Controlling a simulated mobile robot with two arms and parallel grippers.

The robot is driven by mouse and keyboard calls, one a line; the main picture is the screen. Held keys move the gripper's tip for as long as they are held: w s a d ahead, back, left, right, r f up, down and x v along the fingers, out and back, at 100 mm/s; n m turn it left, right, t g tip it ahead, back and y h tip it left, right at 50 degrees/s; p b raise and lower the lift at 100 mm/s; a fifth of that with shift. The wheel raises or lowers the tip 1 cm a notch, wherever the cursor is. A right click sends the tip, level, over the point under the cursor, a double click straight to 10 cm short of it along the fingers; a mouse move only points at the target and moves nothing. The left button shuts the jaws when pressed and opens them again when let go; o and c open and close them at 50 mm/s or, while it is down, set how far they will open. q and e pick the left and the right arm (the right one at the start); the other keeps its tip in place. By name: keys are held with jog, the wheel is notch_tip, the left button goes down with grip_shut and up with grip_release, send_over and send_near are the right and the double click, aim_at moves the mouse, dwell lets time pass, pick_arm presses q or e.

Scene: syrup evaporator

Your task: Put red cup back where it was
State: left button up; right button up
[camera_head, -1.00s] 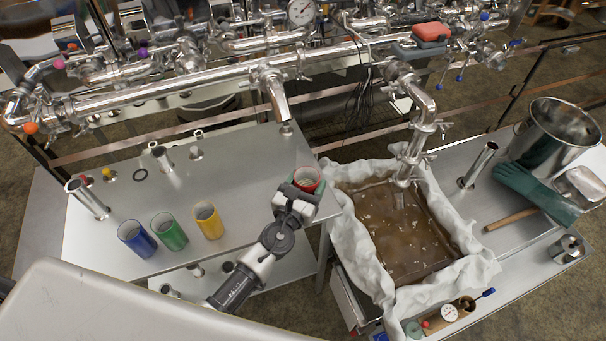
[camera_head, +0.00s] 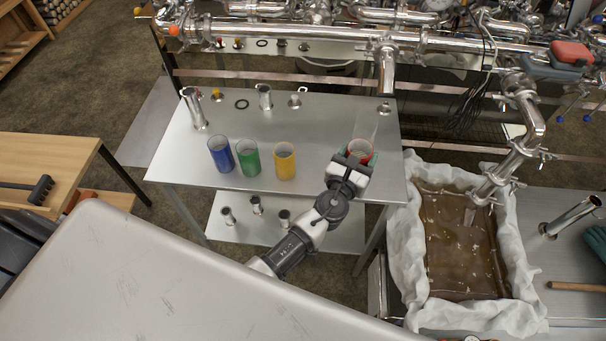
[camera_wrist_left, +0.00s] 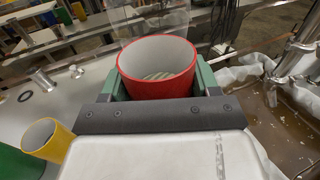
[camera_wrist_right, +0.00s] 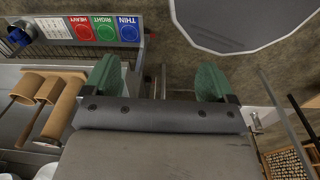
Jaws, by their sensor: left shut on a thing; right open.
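The red cup (camera_head: 369,158) is upright in my left gripper (camera_head: 357,163), over the right part of the steel table. In the left wrist view the red cup (camera_wrist_left: 157,88) sits between the two green fingers, which press its sides. I cannot tell whether its base touches the table. A blue cup (camera_head: 220,156), a green cup (camera_head: 248,160) and a yellow cup (camera_head: 285,161) stand in a row to its left. My right gripper (camera_wrist_right: 158,80) is open and empty, away from the cups.
The steel table (camera_head: 318,122) has free room between the yellow and red cups. A cloth-lined pan of brown liquid (camera_head: 458,240) is at the right. Steel pipes (camera_head: 300,32) run behind. A clear pane (camera_wrist_left: 150,25) is behind the red cup. Red, green and blue labels (camera_wrist_right: 104,28) show in the right wrist view.

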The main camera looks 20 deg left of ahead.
pick_arm(q)
jog(key=w+a+f+b, duration=0.1)
jog(key=a+f+b, duration=0.2)
jog(key=b, duration=0.1)
jog(key=w+a+f+b, duration=0.1)
jog(key=a+f+b, duration=0.2)
jog(key=a+f, duration=0.1)
jog(key=w+a+f+b, duration=0.2)
jog(key=a+f+b, duration=0.2)
jog(key=shift+b, duration=0.3)
pick_arm(e)
notch_tip(320, 180, down, 12)
jog(key=a, duration=0.1)
jog(key=shift+a, duration=0.1)
pick_arm(q)
jog(key=shift+f, duration=0.2)
jog(key=o, duration=0.9)
pick_arm(e)
jog(key=shift+a, duration=0.1)
pick_arm(q)
jog(key=shift+r, duration=0.2)
pick_arm(e)
jog(key=shift+a, duration=0.1)
